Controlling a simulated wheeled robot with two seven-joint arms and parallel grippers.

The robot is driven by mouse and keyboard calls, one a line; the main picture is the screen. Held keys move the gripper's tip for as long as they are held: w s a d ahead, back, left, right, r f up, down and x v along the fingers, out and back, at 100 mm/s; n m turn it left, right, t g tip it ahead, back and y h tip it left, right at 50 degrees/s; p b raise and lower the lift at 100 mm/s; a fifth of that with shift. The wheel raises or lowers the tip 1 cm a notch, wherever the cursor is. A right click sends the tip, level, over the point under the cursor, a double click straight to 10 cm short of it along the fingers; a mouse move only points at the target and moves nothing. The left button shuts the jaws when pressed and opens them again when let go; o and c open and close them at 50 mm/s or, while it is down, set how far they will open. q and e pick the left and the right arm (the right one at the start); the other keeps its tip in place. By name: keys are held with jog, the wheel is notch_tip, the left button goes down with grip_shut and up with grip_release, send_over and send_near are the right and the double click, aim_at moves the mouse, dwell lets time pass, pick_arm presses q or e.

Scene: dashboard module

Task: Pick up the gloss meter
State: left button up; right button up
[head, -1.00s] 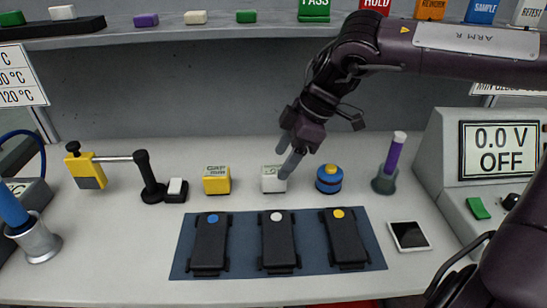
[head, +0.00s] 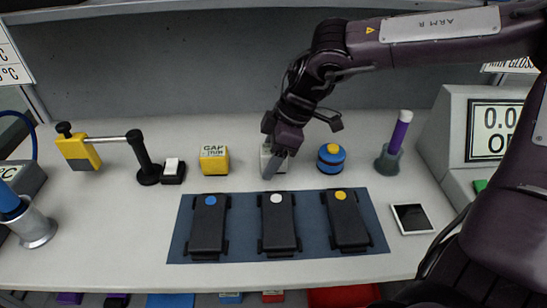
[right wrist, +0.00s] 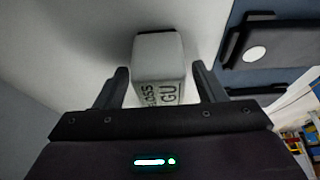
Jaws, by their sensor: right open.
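The gloss meter is a small white block (right wrist: 160,62) with dark lettering that reads partly "OSS" and "GU". In the right wrist view it stands between the two fingers of my right gripper (right wrist: 160,88), with a gap on each side. In the head view the white block (head: 266,158) stands on the bench behind the mat, partly hidden by my right gripper (head: 274,165). The right gripper is open and its fingers reach down around the block. My left gripper is not in view.
A yellow block (head: 214,160) stands left of the white block and a blue round pot with a yellow top (head: 331,158) right of it. In front, a blue mat (head: 180,240) holds three black modules.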

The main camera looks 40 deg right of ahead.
jog(key=c, duration=1.1)
jog(key=shift+c, duration=0.2)
jog(key=shift+r, duration=0.2)
